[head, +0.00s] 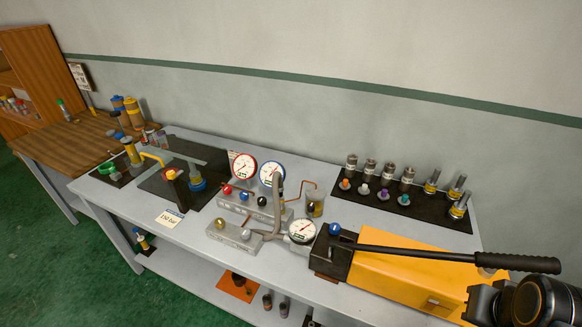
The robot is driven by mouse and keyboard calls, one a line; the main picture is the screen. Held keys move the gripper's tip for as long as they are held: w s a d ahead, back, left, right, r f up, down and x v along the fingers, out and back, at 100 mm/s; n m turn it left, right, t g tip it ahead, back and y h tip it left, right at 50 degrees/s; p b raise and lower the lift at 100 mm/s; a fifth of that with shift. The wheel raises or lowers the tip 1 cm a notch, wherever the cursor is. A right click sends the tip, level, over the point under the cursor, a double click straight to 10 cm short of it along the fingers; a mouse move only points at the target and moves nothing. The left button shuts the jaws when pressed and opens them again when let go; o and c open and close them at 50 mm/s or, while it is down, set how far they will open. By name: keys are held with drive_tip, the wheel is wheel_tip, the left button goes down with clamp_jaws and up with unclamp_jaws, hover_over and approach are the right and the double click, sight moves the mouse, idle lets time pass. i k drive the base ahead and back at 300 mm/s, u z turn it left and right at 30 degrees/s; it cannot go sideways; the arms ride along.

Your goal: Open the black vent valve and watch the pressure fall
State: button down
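A valve with a black ball knob (262,201) stands at the right end of a metal manifold block on the bench. Beside it on the left are a red knob (227,189) and a blue knob (244,195). A red-rimmed gauge (244,166) and a blue-rimmed gauge (271,171) stand behind; a third gauge (302,230) sits at the hose by the pump. The needle readings are too small to tell. My gripper (474,306) is at the lower right edge, far right of the black knob and apart from it. Its fingers are not clear enough to tell open from shut.
The yellow hand pump (400,278) with a long black lever (440,254) lies between my gripper and the manifold. A front block carries yellow and white knobs. A black mat (425,207) with fittings is at the back right.

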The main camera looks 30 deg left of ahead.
sight(261, 201)
drive_tip(key=u, duration=1.55)
